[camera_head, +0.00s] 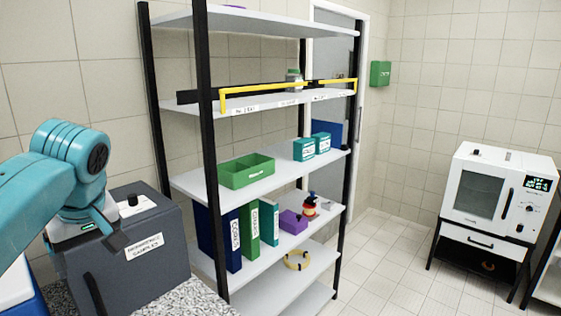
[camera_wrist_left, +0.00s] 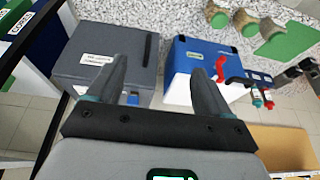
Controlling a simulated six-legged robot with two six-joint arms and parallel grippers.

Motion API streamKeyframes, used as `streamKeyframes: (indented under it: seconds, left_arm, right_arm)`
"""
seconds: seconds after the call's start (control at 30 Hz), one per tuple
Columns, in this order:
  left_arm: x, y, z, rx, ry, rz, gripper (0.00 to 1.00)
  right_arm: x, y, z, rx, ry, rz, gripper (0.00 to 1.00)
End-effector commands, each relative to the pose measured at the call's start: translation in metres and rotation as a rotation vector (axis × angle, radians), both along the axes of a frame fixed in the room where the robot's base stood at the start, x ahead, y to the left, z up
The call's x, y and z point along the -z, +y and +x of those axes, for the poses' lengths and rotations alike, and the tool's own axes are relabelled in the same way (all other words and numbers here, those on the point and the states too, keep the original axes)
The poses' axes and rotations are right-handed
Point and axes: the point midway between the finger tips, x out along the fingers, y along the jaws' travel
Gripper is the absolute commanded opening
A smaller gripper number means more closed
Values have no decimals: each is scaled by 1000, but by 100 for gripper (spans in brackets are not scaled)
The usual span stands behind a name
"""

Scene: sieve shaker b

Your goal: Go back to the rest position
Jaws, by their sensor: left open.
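My left gripper (camera_head: 108,228) is at the left of the head view, beside and above the dark grey box labelled as samples (camera_head: 130,250). Its fingertips are hard to make out there. In the left wrist view the two dark fingers of the left gripper (camera_wrist_left: 160,75) stand wide apart with nothing between them. The dark grey box (camera_wrist_left: 105,55) and a blue and white box (camera_wrist_left: 205,60) lie beyond the fingers. My right gripper is in neither view.
A black-posted shelf rack (camera_head: 270,190) with binders, a green tray (camera_head: 247,171) and a yellow-edged bar (camera_head: 285,90) stands close by. A white oven (camera_head: 490,200) stands at the right. Tiled floor (camera_head: 375,265) is clear between. Speckled counter (camera_wrist_left: 170,15) holds several items.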

Motion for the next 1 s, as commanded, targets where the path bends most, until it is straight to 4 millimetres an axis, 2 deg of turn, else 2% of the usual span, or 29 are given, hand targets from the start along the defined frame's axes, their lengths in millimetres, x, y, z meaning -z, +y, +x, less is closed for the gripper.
streamKeyframes:
  seconds: [0.03, 0.27, 0.37, 0.47, 0.5, 0.57, 0.6, 0.67, 0.7, 0.77, 0.8, 0.87, 0.9, 1.0]
  left_arm:
    - [16, -4, 9, 35, 18, 0, 80]
    - [86, -31, 41, 218, 60, -25, 80]
    - [130, -48, 55, 316, 85, -51, 80]
    - [191, -71, 64, 434, 116, -97, 80]
    - [221, -83, 65, 486, 130, -125, 80]
    - [269, -101, 63, 564, 146, -174, 80]
    - [300, -114, 57, 612, 152, -210, 80]
    - [346, -133, 45, 675, 158, -266, 80]
    - [376, -146, 34, 710, 161, -305, 80]
    - [419, -163, 12, 752, 160, -364, 80]
    - [446, -175, -5, 772, 158, -403, 80]
    - [484, -189, -34, 794, 155, -455, 80]
    - [506, -198, -56, 800, 151, -483, 80]
    - [546, -213, -109, 802, 145, -530, 80]
  right_arm:
    - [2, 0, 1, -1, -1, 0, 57]
    - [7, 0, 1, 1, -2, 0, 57]
    - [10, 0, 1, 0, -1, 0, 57]
    - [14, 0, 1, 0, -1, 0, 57]
    - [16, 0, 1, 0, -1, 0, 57]
    - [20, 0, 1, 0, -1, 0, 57]
    - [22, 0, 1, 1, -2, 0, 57]
    - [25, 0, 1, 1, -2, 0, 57]
    - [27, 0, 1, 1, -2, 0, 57]
    - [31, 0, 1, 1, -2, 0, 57]
    - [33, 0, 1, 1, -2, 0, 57]
    - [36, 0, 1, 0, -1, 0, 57]
    - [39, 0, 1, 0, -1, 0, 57]
    - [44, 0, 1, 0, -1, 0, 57]
